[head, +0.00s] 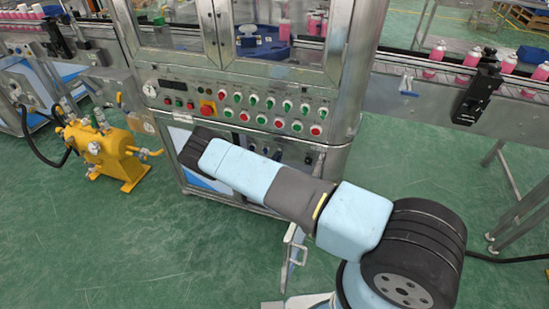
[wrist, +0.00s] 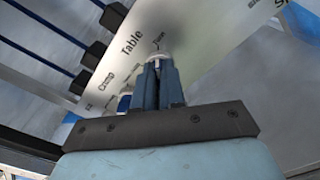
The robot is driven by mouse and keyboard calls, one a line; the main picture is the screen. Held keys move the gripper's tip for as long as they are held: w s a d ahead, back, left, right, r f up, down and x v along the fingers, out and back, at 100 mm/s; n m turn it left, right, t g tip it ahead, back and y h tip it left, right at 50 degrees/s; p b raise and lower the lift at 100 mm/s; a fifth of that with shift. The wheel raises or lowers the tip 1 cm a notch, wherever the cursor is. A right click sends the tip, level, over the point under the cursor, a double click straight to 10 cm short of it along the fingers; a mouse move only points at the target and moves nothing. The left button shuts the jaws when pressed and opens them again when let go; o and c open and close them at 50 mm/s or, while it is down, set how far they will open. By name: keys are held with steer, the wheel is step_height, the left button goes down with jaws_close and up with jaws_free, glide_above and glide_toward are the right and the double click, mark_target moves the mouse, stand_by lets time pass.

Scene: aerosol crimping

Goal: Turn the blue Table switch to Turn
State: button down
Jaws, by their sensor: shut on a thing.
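The wrist view shows a pale label plate (wrist: 190,30) with the printed word "Table" and a smaller "Turn" mark near my fingertips. My gripper (wrist: 158,72) is shut on the blue Table switch at that label. The fingers cover most of the switch, so which mark its pointer faces cannot be told. A pale round rim (wrist: 159,56) shows just beyond the fingertips. In the head view my arm reaches to the front of the machine and hides the gripper and this switch.
Another blue knob (wrist: 124,103) sits left of my fingers, by the "Crimp" label. In the head view, a panel (head: 225,93) carries several red and green buttons and a red emergency stop (head: 207,107). A yellow tank (head: 108,152) stands left; green floor is open in front.

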steer(key=shift+a+m, duration=0.2)
steer(key=shift+m, duration=0.3)
steer(key=c, duration=1.2)
jaws_free()
steer(key=shift+d, duration=0.15)
steer(key=shift+s, duration=0.1)
steer(key=v, duration=1.3)
steer(key=shift+s+f, duration=0.15)
steer(key=shift+s, duration=0.1)
steer(key=shift+s, duration=0.1)
stand_by(0.4)
